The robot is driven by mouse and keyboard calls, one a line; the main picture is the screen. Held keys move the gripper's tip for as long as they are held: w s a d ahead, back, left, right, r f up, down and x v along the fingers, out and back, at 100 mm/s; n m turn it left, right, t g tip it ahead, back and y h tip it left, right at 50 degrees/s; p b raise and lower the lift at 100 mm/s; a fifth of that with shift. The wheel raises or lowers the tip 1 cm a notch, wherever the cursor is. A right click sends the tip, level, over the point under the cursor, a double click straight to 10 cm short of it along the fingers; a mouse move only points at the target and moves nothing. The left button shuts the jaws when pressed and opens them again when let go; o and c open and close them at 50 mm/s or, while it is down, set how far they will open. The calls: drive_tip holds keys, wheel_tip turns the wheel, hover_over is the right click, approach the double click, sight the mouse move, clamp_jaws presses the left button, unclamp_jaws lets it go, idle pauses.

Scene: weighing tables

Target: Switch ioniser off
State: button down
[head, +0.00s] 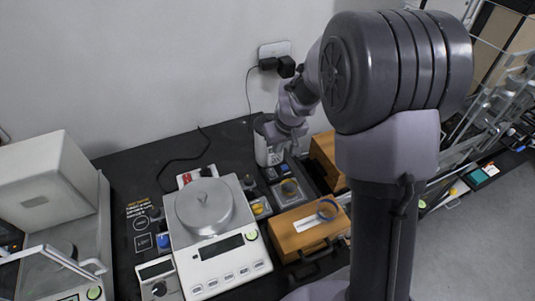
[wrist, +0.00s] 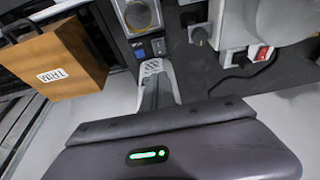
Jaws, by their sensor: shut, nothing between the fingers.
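A balance (head: 205,240) with a round metal lid stands front centre. A wooden box (head: 295,232) lies right of it; an orange-brown box (wrist: 65,65) shows in the wrist view. A black cable (wrist: 250,75) runs below the switch. A wall outlet (head: 273,51) is behind.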

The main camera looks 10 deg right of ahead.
drive_tip(key=b, duration=0.5)
approach(271, 169)
drive_tip(key=x, duration=0.5)
drive_tip(key=shift+w+f, duration=0.1)
drive_tip(key=shift+w, duration=0.05)
drive_tip(key=shift+w+f, duration=0.1)
drive_tip(key=shift+f, duration=0.55)
